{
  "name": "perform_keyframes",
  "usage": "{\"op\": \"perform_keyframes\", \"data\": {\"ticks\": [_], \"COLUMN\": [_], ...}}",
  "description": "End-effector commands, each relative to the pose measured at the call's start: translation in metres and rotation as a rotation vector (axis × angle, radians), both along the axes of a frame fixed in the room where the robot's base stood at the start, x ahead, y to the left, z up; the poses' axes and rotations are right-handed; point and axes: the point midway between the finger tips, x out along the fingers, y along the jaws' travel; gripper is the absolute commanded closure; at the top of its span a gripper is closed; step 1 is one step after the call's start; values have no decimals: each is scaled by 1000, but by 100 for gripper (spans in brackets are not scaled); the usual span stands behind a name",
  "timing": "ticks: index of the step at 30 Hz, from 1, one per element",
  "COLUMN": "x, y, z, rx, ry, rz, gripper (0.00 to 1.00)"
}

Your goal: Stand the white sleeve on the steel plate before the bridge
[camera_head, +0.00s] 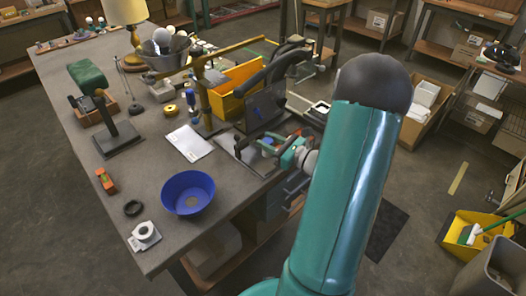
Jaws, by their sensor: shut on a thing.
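My gripper (270,150) is at the right side of the workbench, low over a grey plate (246,156). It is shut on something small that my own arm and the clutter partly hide. I cannot make out whether that is the white sleeve. The grey plate may be the steel plate. It lies in front of a dark upright panel (262,108) with black curved bars above it. A brass frame with a long crossbar (222,53) stands behind and left of the plate. I cannot tell which of these is the bridge. A white ring (145,231) sits on a small pale block at the bench's front corner.
A blue bowl (188,193) stands near the front edge. A yellow bin (245,75) stands behind the panel.

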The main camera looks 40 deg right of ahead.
Motion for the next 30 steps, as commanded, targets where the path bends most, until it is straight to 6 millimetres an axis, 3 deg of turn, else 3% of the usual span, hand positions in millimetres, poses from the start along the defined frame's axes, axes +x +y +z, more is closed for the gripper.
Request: {"op": "perform_keyframes", "data": {"ticks": [3,10,15,28,29,30], "x": [15,30,29,28,28,28], "y": [-1,-1,-2,-2,-2,-2], "z": [-18,-35,-59,-66,-66,-66], "rx": [2,2,2,0,0,-1], "ry": [0,0,1,0,0,0], "rz": [1,1,-1,-1,-1,-1], "gripper": [89,89,89,89,63,55]}}
